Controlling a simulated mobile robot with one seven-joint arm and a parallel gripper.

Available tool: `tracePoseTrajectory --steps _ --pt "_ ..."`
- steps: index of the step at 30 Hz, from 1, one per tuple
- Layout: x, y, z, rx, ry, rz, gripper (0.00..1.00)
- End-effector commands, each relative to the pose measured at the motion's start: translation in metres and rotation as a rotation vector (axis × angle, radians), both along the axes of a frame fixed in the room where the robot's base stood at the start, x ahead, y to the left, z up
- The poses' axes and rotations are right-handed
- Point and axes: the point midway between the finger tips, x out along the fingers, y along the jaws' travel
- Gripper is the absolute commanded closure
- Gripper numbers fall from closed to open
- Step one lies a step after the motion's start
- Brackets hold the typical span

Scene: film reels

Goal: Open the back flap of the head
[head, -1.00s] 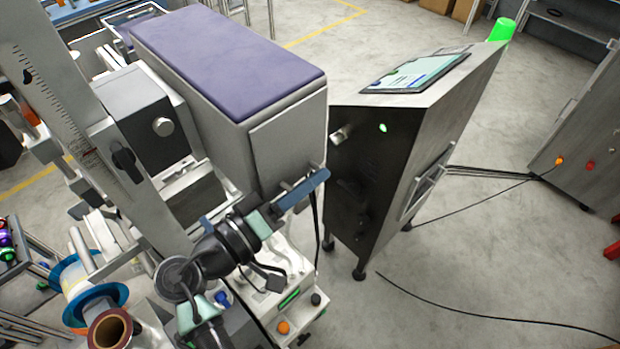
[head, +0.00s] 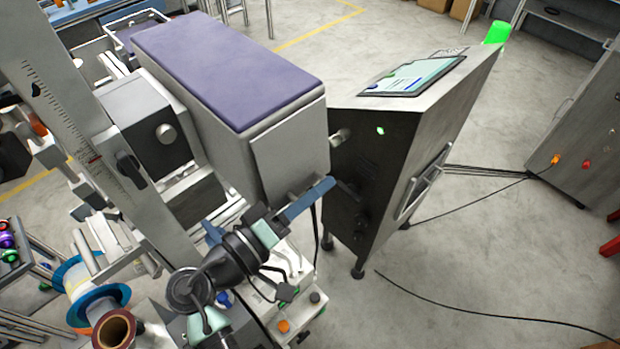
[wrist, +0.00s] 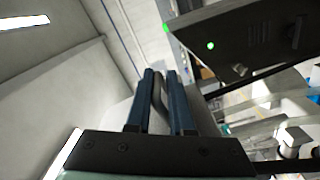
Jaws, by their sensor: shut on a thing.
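The head is a large grey box with a purple top (head: 225,65). Its back flap (head: 288,148) is the pale grey panel on the end face nearest me. The flap appears to lie close against the box; I cannot tell whether there is a gap. My gripper (head: 310,199), with blue fingers, is at the flap's lower edge. In the wrist view my gripper (wrist: 164,100) is shut on a slim grey handle (wrist: 158,92) between its fingers. The handle's attachment to the flap is partly hidden by the fingers.
A dark metal cabinet (head: 365,180) with a sloped screen (head: 415,75) stands close right of the flap. A ruled metal column (head: 80,110) and film reels (head: 90,290) are at left. Open floor (head: 470,250) with a black cable lies at right.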

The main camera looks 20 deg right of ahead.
Motion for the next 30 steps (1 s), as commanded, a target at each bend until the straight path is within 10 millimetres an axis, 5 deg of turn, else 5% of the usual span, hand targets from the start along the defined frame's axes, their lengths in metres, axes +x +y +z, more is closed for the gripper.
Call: tracePoseTrajectory --steps 1,19,30 --pt "-0.004 -0.001 0.015 -0.018 0.022 0.003 1.0" --pt "-0.053 -0.019 0.06 -0.201 0.525 0.003 1.0" --pt "-0.06 -0.021 0.08 -0.199 0.514 0.007 1.0"
